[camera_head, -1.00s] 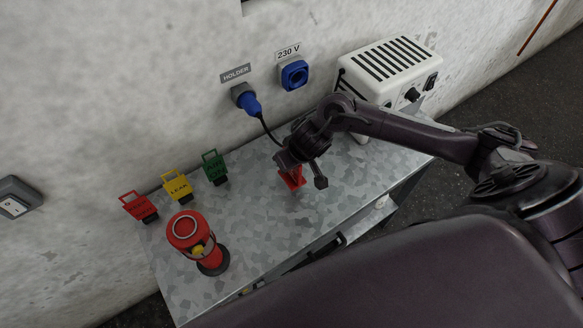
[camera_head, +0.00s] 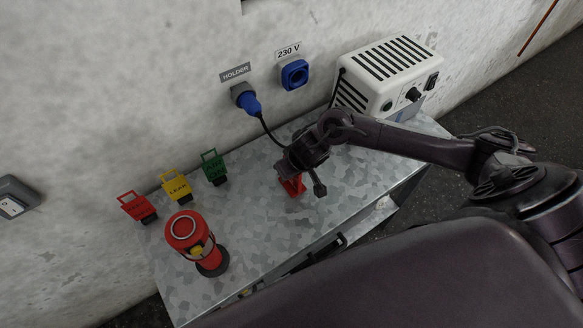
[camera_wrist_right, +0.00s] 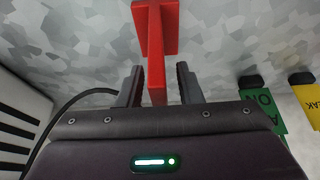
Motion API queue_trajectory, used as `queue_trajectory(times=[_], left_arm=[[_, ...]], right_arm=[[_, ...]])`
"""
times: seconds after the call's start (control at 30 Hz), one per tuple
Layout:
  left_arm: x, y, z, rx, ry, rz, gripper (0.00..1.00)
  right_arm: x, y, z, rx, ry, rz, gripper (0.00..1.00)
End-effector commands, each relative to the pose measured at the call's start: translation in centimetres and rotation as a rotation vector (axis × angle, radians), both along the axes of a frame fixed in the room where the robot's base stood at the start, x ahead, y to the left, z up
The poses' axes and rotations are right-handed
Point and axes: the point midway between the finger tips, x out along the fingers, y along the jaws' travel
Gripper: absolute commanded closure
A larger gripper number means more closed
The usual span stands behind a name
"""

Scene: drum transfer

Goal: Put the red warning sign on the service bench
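A red piece (camera_head: 292,186), which looks like the red warning sign, is at the bench (camera_head: 245,208) top under my right gripper (camera_head: 303,178). In the right wrist view the red piece (camera_wrist_right: 156,55) shows as an upright bar with a wider flat plate at its far end. My right gripper's fingers (camera_wrist_right: 158,87) stand on both sides of it, with a visible gap on each side, so the gripper is open around it. Its face and any print are hidden. My left gripper is not in view.
A red tag (camera_head: 138,207), a yellow LEAK tag (camera_head: 176,187) and a green tag (camera_head: 214,168) stand along the bench's back left. A red lantern-like canister (camera_head: 186,230) stands in front. A white vented unit (camera_head: 385,75) stands at the right; a blue plug (camera_head: 247,102) hangs its cable behind my gripper.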

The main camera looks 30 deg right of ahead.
Motion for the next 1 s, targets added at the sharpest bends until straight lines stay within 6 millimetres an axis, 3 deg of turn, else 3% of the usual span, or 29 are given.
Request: queue_trajectory(times=[0.23, 0.7, 1.0], left_arm=[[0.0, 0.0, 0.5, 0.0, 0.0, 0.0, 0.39], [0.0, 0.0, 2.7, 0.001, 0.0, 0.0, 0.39], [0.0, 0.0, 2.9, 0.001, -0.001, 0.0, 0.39]], right_arm=[[-0.4, 0.0, 1.6, 0.001, -0.002, 0.001, 0.68], [-3.9, -0.2, 10.1, 0.001, -0.002, 0.003, 0.68], [-4.6, -0.4, 11.4, -0.001, 0.0, -0.001, 0.68]])
